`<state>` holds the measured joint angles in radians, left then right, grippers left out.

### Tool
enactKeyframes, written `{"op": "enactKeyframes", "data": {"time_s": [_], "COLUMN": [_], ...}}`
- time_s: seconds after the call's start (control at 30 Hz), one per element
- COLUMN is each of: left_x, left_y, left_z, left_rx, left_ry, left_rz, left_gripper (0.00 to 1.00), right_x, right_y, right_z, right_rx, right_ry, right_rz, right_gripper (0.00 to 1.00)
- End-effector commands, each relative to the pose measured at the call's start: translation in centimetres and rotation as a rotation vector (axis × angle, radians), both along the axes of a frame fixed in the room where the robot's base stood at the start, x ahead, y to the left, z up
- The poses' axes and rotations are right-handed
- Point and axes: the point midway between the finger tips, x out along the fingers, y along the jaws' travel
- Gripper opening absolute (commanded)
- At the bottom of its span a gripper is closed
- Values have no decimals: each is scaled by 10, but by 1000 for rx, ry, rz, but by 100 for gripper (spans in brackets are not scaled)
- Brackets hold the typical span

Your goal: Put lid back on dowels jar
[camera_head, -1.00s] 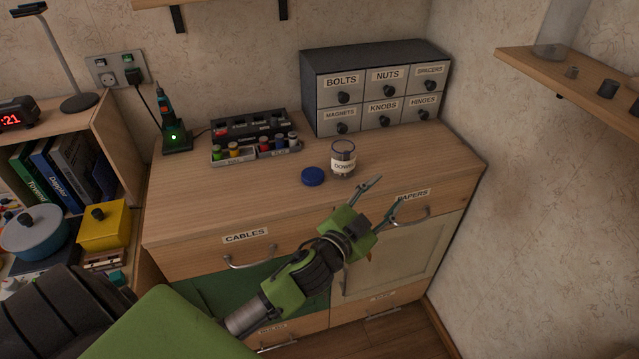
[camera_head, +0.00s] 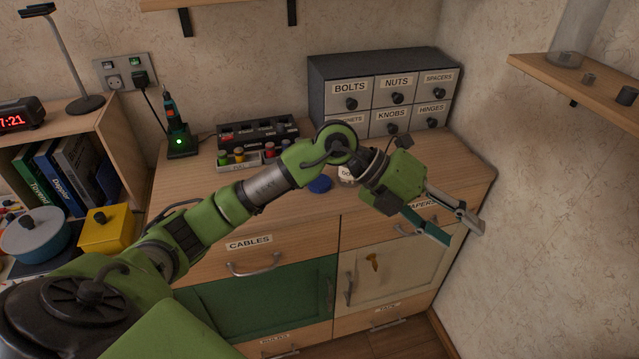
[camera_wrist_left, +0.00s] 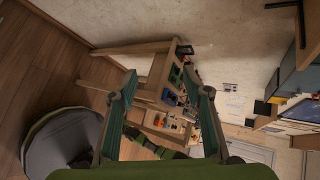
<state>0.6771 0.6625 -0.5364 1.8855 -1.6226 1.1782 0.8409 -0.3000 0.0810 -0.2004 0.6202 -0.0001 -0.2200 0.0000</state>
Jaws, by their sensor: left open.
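The blue lid (camera_head: 319,185) lies flat on the wooden cabinet top, just left of the dowels jar (camera_head: 346,175). The jar is mostly hidden behind my left wrist; only part of its white label shows. My left gripper (camera_head: 463,234) is open and empty. Its fingers point right and down, over the cabinet's front right edge, apart from the jar and the lid. In the left wrist view, the two open fingers (camera_wrist_left: 160,75) have nothing between them, and I cannot make out the jar or lid there. My right gripper is not in view.
A grey drawer unit (camera_head: 382,70) stands at the back right of the cabinet top. A rack of small coloured bottles (camera_head: 262,155) and a tool on a charger (camera_head: 177,135) stand at the back left. A wall shelf (camera_head: 585,95) juts out at right.

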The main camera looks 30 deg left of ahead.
Motion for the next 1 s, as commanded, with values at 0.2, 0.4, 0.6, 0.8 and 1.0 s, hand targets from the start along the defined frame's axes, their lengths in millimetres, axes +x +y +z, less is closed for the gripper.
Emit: {"op": "enactKeyframes", "data": {"time_s": [0.2,0.4,0.6,0.8,1.0], "left_x": [24,35,30,26,25], "left_y": [103,210,276,296,295], "left_z": [-24,-9,16,24,24], "left_rx": [457,791,967,1017,1016], "left_ry": [20,71,119,137,137], "left_rz": [129,353,536,595,594], "left_gripper": [45,45,45,45,45], "right_x": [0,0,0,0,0], "right_y": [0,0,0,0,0], "right_z": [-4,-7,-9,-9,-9], "right_rx": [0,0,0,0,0], "right_ry": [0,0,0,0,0], "right_rz": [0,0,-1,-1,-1], "right_gripper": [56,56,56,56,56]}}
